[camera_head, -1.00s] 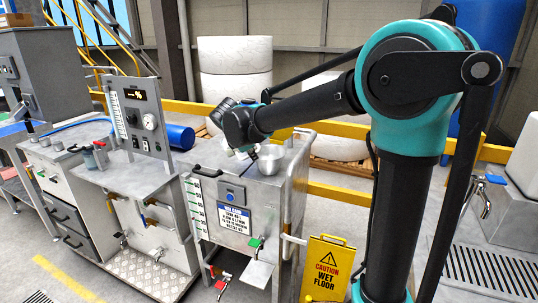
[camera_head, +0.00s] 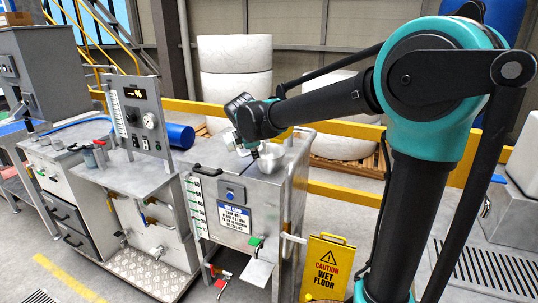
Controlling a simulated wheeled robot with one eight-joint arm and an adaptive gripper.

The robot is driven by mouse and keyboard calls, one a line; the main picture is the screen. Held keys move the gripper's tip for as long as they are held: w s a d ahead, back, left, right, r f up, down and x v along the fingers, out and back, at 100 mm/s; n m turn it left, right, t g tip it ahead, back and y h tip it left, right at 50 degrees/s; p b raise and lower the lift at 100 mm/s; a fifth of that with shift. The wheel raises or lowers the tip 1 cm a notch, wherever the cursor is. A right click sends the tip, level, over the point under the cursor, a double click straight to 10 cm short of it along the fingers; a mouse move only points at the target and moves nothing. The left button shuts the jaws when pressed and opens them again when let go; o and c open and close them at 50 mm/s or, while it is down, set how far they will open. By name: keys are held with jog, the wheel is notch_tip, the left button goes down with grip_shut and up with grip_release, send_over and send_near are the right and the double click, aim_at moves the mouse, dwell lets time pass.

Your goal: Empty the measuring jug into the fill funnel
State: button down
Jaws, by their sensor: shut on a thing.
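The fill funnel (camera_head: 272,158) is a shiny metal bowl on top of the grey tank cabinet, near its right back edge. My gripper (camera_head: 253,152) is above the cabinet top, just left of the funnel and partly overlapping its left rim in the picture. It is shut on a pale thing, most likely the measuring jug (camera_head: 229,141), of which only a small part shows left of the gripper. The jug's tilt, its contents and whether it touches the funnel cannot be told.
The grey tank cabinet (camera_head: 212,208) has a level scale, a sign and taps on its front. A control panel (camera_head: 137,117) stands to its left. A yellow wet floor sign (camera_head: 325,268) stands at its right front. A yellow rail (camera_head: 345,194) runs behind.

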jog(key=shift+d+f+y+p, duration=0.25)
jog(key=shift+d+y+p, duration=0.05)
jog(key=shift+y+p, duration=0.2)
dwell(0.8)
jog(key=shift+a+r+m+g+y+p, duration=0.1)
jog(key=shift+r+m+g+y+p, duration=0.2)
jog(key=shift+y, duration=0.25)
jog(key=shift+r+m+g+y+p, duration=0.2)
jog(key=shift+y+p, duration=0.15)
jog(key=shift+y, duration=0.2)
dwell(1.1)
jog(key=shift+s+a, duration=0.1)
jog(key=shift+a, duration=0.15)
jog(key=shift+y+p, duration=0.3)
jog(key=shift+y, duration=0.1)
